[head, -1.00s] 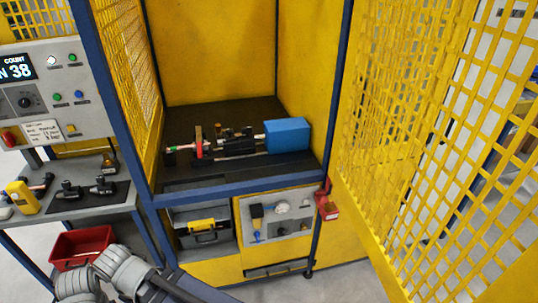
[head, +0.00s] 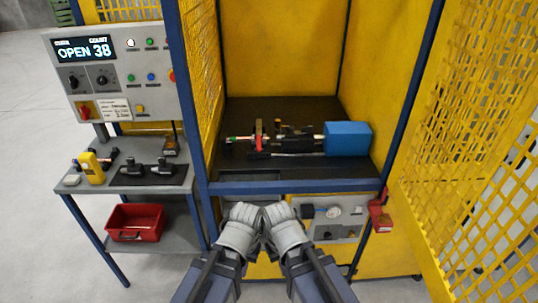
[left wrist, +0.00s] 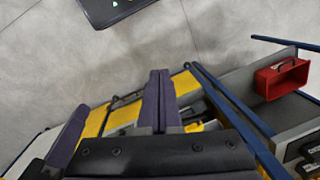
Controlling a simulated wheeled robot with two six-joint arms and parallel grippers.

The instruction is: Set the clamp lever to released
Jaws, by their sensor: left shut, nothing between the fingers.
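Inside the yellow cell, a small clamping fixture (head: 291,142) sits on the dark bed in the head view. A red upright piece (head: 258,134) stands at its left part, around a copper-coloured tube (head: 241,138). Small brass-coloured parts stand behind it. Which part is the clamp lever is too small to tell. A blue block (head: 347,138) is at its right end. My left gripper (left wrist: 160,75) shows in the left wrist view with its dark fingers together and empty. My folded arms are in front of the cell, below its front edge and well away from the fixture.
The cell front is open between a blue post on the left and a yellow mesh door (head: 455,150) swung out right. A blue front rail (head: 290,187) crosses below the bed. A control panel (head: 113,80), side bench (head: 130,178) and red bin (head: 136,222) stand left.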

